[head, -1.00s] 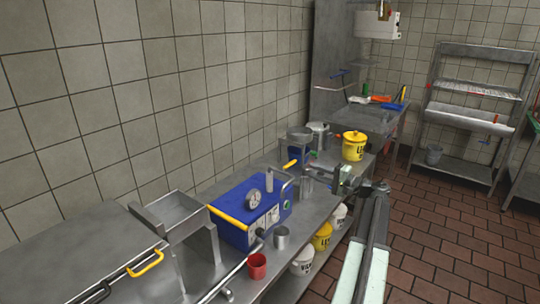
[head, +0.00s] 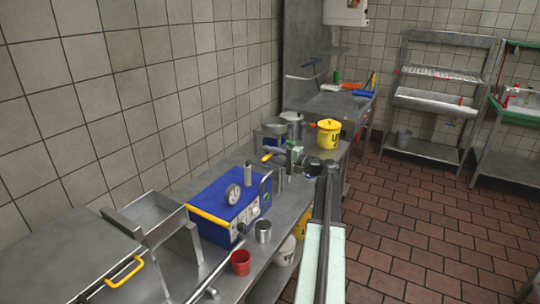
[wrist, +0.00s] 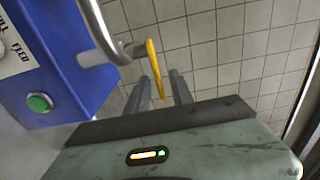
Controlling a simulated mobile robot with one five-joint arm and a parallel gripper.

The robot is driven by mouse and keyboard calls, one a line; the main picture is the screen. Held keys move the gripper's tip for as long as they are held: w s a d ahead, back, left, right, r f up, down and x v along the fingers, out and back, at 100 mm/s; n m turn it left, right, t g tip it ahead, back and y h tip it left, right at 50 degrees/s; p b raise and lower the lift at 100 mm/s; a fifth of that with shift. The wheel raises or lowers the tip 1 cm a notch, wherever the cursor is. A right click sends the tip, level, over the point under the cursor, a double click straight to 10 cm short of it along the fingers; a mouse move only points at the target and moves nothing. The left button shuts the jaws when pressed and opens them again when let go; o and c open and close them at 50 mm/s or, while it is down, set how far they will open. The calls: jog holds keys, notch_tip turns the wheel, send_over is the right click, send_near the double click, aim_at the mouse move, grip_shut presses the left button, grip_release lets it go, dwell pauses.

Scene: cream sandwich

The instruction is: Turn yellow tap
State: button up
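The yellow tap handle (wrist: 154,72) stands at the end of a bent grey pipe in the wrist view. It also shows as a small yellow lever (head: 272,153) beyond the blue machine in the head view. My gripper (wrist: 159,80) is open, with its two dark fingers apart. The handle lies in line with the gap between the fingers and partly overlaps it. I cannot tell whether a finger touches it. In the head view my gripper (head: 285,153) is just right of the lever, at the counter.
The blue machine (head: 228,203) is close on the left; its green button (wrist: 39,102) shows in the wrist view. A red cup (head: 241,262), a metal cup (head: 263,232) and a yellow pot (head: 328,134) stand on the counter (head: 285,222). The tiled floor at right is clear.

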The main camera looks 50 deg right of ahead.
jog(key=shift+c, duration=0.3)
grip_shut()
jog(key=shift+w, duration=0.1)
jog(key=shift+s+a+m+t+h, duration=0.15)
jog(key=shift+s+m+h, duration=0.3)
jog(key=shift+m+h, duration=0.55)
jog(key=shift+s+a+m+t+h, duration=0.15)
jog(key=shift+s+m+h, duration=0.35)
jog(key=shift+h, duration=0.9)
jog(key=shift+s+m+g+h, duration=0.4)
jog(key=shift+m+h, duration=0.6)
jog(key=shift+h, duration=0.45)
jog(key=shift+s+m+g+h, duration=0.4)
jog(key=shift+m+h, duration=0.6)
jog(key=shift+h, duration=0.5)
jog(key=shift+s+m+g+h, duration=0.3)
jog(key=shift+m+g+h, duration=0.2)
jog(key=shift+m+h, duration=0.75)
jog(key=shift+h, duration=0.4)
jog(key=shift+o, duration=0.3)
grip_release()
